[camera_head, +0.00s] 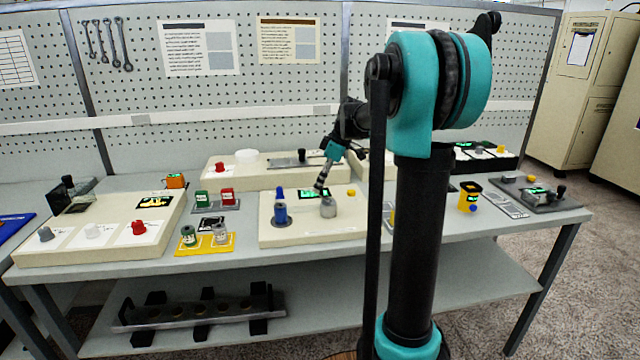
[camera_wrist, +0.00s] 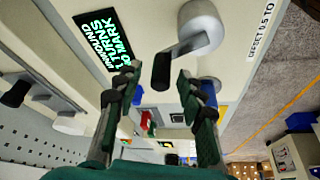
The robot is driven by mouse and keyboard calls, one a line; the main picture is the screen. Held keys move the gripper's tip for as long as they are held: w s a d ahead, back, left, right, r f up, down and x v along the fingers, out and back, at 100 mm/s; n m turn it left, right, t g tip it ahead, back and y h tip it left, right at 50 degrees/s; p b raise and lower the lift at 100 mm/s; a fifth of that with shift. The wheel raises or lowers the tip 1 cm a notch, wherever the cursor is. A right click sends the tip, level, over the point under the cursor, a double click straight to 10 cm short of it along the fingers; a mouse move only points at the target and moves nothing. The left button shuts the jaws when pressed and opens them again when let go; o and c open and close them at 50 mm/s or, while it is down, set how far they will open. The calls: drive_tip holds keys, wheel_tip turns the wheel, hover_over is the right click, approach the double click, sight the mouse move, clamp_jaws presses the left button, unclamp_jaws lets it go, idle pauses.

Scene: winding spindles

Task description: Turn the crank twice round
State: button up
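The crank (camera_wrist: 203,28) is a grey round hub with a dark arm ending in a black handle (camera_wrist: 161,72). In the head view its grey hub (camera_head: 328,208) stands on a cream winding unit (camera_head: 300,236), right of a blue spool (camera_head: 280,212). My gripper (camera_wrist: 157,78) is open, its two dark green fingers on either side of the black handle, with gaps visible. In the head view my gripper (camera_head: 321,184) is just above the hub, hiding most of the crank arm. A display (camera_wrist: 98,45) with green text, partly readable as turns to mark, sits beside the crank.
A yellow button (camera_head: 351,192) is on the unit's right. A yellow tray (camera_head: 205,246) with two spools and a grey stand with green (camera_head: 202,198) and red blocks lie to its left. Another cream unit (camera_head: 262,176) stands close behind. My arm hides some of the bench's right side.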

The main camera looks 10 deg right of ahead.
drive_tip(key=shift+f, duration=0.2)
clamp_jaws()
drive_tip(key=shift+w+m, duration=0.1)
drive_tip(key=shift+m, duration=0.3)
